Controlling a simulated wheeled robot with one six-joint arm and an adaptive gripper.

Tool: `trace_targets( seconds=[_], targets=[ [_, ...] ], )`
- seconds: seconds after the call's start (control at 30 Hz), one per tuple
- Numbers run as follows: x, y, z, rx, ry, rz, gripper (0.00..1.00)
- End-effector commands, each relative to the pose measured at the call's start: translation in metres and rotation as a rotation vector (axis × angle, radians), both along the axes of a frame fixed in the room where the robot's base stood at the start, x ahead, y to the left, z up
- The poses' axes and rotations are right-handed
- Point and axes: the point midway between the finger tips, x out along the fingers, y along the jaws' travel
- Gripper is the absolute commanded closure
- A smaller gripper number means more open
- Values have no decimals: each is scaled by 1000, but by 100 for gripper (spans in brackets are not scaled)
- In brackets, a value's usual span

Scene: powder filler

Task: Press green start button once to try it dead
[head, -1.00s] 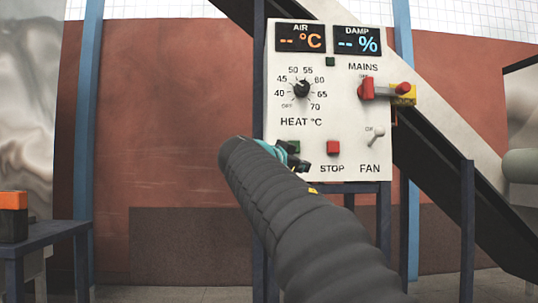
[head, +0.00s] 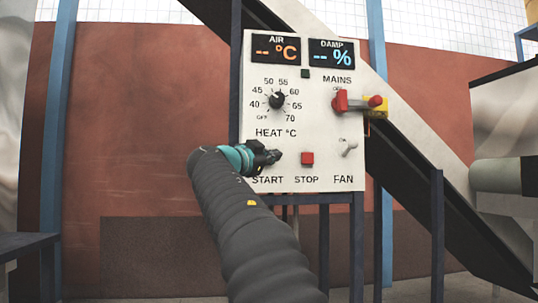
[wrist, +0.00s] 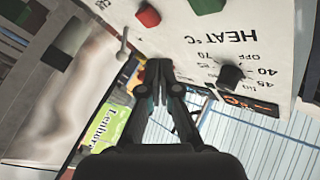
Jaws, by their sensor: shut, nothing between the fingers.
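The white control panel (head: 320,130) stands upright in the head view, with a START label (head: 268,180) at its lower left. My gripper (head: 276,156) is shut and empty, in front of the place above that label, and hides the green start button there. In the wrist view, the panel appears upside down. A dark green button (wrist: 207,4), cut by the top edge, lies to the right of the red stop button (wrist: 148,16). My shut fingertips (wrist: 158,68) appear below both buttons, and I see no contact with the green one.
The red stop button (head: 307,158), fan toggle (head: 349,147) and heat knob (head: 277,99) are close by. The mains switch (head: 342,101) has a red and yellow piece at its right. The displays show dashes. A dark sloping beam (head: 420,165) runs behind the panel.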

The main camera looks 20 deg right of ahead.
Motion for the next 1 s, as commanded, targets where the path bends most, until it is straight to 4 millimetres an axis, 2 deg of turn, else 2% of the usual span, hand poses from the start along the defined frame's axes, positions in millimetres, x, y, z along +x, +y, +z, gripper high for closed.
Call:
trace_targets(
  seconds=[0.03,0.3,0.5,1.0],
  targets=[
    [7,-2,5,0,3,-2,100],
    [39,-11,5,0,4,1,100],
    [56,-16,2,1,2,0,100],
    [63,-18,0,1,0,1,100]
  ],
)
